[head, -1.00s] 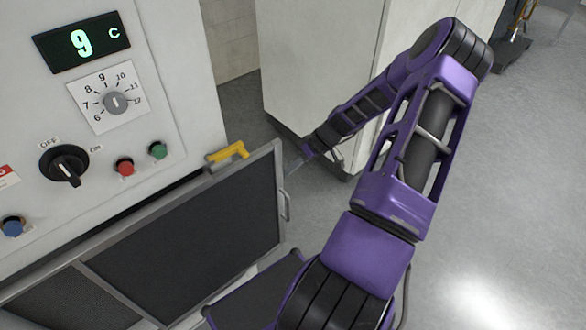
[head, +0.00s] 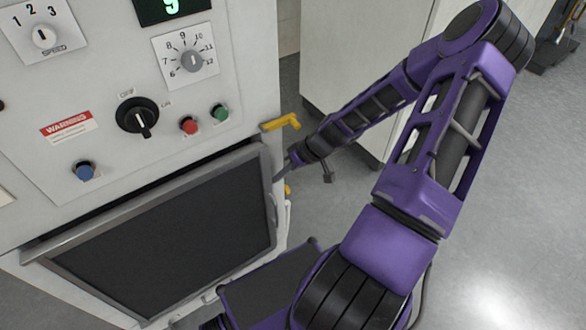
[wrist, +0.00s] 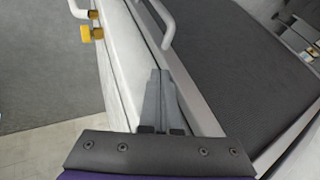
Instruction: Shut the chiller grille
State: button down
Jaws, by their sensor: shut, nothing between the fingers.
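The chiller grille (head: 165,240) is a dark mesh panel in a grey frame, low on the white machine. It stands close to the machine's front, with a narrow dark gap along the top of its frame. Its handle (head: 271,208) is on the right side and also shows in the wrist view (wrist: 166,22). My gripper (head: 279,174) is at the frame's upper right edge. In the wrist view my gripper (wrist: 159,72) is shut and empty, its tips over the frame edge beside the white machine wall. I cannot tell whether they touch.
A yellow catch (head: 281,122) sticks out above the grille's right corner, with another yellow part (head: 287,190) lower. A control panel with a black switch (head: 138,117) is above. A white cabinet (head: 365,60) stands behind my arm. Open floor (head: 510,200) lies right.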

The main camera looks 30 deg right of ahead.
jog(key=shift+s+a, duration=0.1)
jog(key=shift+a, duration=1.15)
